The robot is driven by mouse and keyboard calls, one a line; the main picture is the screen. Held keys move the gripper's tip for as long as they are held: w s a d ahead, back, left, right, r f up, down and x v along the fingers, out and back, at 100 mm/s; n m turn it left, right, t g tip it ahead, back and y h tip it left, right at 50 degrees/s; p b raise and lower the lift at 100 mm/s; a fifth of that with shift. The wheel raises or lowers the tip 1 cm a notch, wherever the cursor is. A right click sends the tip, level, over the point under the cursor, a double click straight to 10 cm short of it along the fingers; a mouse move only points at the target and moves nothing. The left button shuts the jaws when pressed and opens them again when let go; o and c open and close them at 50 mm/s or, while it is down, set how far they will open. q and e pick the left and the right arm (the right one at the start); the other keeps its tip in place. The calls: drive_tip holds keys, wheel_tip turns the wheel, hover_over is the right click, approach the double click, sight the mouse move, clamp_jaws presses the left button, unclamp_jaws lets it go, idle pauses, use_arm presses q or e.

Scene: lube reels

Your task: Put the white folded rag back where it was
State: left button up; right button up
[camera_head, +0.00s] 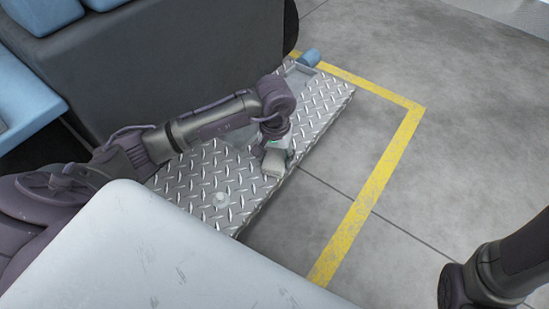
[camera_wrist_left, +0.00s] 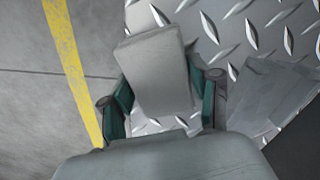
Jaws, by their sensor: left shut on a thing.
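The white folded rag (camera_head: 274,164) is held by my left gripper (camera_head: 277,150) over the right edge of the silver diamond-plate step (camera_head: 190,178). In the left wrist view the rag (camera_wrist_left: 156,68) is a pale grey-white block between the two green-sided fingers of the left gripper (camera_wrist_left: 160,100). It is over the plate near its edge; whether it touches the plate I cannot tell. My right arm shows only at the bottom right of the head view, with its gripper out of the picture.
A small blue cylinder (camera_head: 310,57) sits by a shallow grey tray (camera_head: 299,74) at the plate's far end. A yellow floor line (camera_head: 372,189) runs alongside; the grey floor beyond is clear.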

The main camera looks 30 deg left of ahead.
use_arm(q)
drive_tip(key=shift+f, duration=0.1)
drive_tip(key=o, duration=1)
